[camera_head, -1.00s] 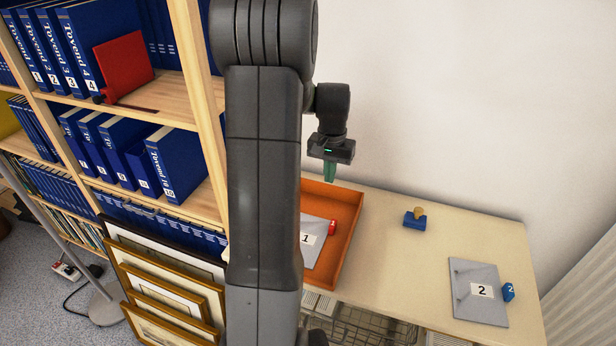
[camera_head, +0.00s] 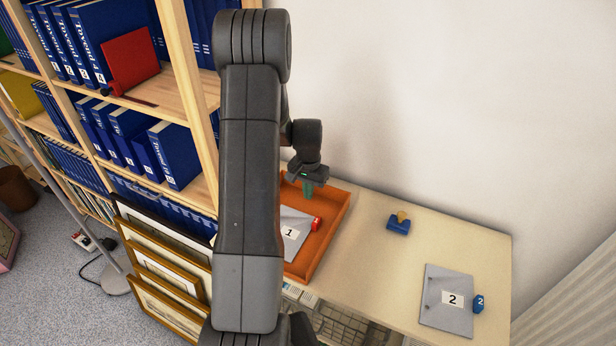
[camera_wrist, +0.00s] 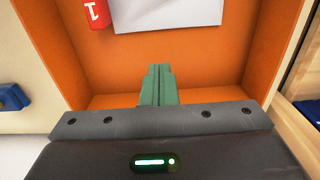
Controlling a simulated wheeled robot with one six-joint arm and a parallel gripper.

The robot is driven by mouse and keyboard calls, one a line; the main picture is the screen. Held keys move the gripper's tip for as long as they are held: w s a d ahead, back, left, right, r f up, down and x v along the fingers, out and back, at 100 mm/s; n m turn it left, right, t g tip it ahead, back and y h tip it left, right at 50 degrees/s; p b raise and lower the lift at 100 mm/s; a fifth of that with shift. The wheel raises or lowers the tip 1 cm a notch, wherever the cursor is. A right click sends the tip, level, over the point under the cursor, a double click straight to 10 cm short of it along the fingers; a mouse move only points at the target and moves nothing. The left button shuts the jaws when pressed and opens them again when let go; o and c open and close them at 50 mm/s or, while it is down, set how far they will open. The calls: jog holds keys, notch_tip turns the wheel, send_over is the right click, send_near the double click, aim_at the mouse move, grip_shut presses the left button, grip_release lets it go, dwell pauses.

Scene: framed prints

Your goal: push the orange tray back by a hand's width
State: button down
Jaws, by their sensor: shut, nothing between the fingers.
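The orange tray (camera_head: 331,228) lies on the pale table, partly hidden behind my arm in the head view. It holds a grey plate labelled 1 (camera_head: 292,226) and a small red block (camera_head: 316,223). My gripper (camera_head: 308,190) is shut and empty, pointing down over the tray's far end. In the wrist view the green fingertips (camera_wrist: 160,72) are together in front of the tray's orange floor (camera_wrist: 205,72), near one wall of the tray. I cannot tell whether the fingers touch the tray.
A blue stamp with a tan knob (camera_head: 398,223) stands right of the tray. A grey plate labelled 2 (camera_head: 447,298) and a blue block (camera_head: 478,304) lie further right. The shelf (camera_head: 178,90) and framed prints (camera_head: 165,262) stand left. Bare table (camera_head: 375,270) lies between tray and plate 2.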

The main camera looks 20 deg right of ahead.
aim_at(315, 195)
jog(key=shift+w+d+f+p, duration=0.2)
jog(key=shift+w+d+p, duration=0.2)
jog(key=shift+w+d, duration=0.3)
jog(key=shift+w+d+f+p, duration=0.2)
jog(key=shift+w+d+p, duration=0.2)
jog(key=shift+w+d, duration=0.25)
jog(key=shift+d, duration=0.15)
jog(key=shift+d, duration=0.1)
jog(key=shift+w+d+f, duration=0.1)
jog(key=shift+w+d, duration=0.15)
jog(key=w+d+b, duration=0.2)
jog(key=w+d, duration=0.2)
jog(key=d, duration=0.1)
jog(key=shift+w+d, duration=0.1)
jog(key=shift+w, duration=0.25)
